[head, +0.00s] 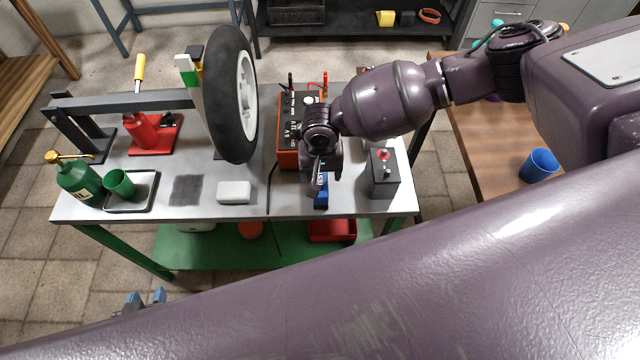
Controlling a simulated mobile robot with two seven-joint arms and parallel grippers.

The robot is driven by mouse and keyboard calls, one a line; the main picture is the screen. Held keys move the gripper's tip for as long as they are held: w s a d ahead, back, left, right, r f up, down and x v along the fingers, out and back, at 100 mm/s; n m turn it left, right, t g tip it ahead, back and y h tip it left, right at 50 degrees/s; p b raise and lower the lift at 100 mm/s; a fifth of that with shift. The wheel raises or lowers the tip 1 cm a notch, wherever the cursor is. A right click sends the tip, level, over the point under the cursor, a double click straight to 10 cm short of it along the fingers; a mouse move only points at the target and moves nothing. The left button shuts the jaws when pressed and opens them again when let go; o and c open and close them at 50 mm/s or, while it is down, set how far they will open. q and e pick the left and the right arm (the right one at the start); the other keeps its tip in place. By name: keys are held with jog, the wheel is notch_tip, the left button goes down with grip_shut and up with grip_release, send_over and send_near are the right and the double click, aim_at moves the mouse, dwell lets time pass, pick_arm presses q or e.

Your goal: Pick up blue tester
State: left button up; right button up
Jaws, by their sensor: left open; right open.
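The blue tester (321,198) stands on the grey bench top near its front edge, between the orange battery charger and a grey box with a red button. My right gripper (321,176) is directly above and around the upper part of the tester, with its jaws open. The gripper hides part of the tester, and I cannot tell whether the fingers touch it. My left gripper (139,300) is low at the lower left, in front of the bench, open and empty; one of my arm links hides part of it.
Close to the tester are the orange charger (289,128) and the grey box (384,174). A wheel (232,95) stands upright behind a white block (234,192). A green bottle (78,182) and a tray with a green cup (120,183) are at left. A blue cup (539,165) is right.

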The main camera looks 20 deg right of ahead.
aim_at(320, 179)
jog(key=shift+w+f+b, duration=0.2)
jog(key=shift+f+b, duration=0.3)
jog(key=shift+f, duration=2.5)
jog(key=shift+f, duration=0.25)
jog(key=shift+c, duration=0.3)
jog(key=c, duration=1)
jog(key=shift+r, duration=0.2)
jog(key=shift+c, duration=0.2)
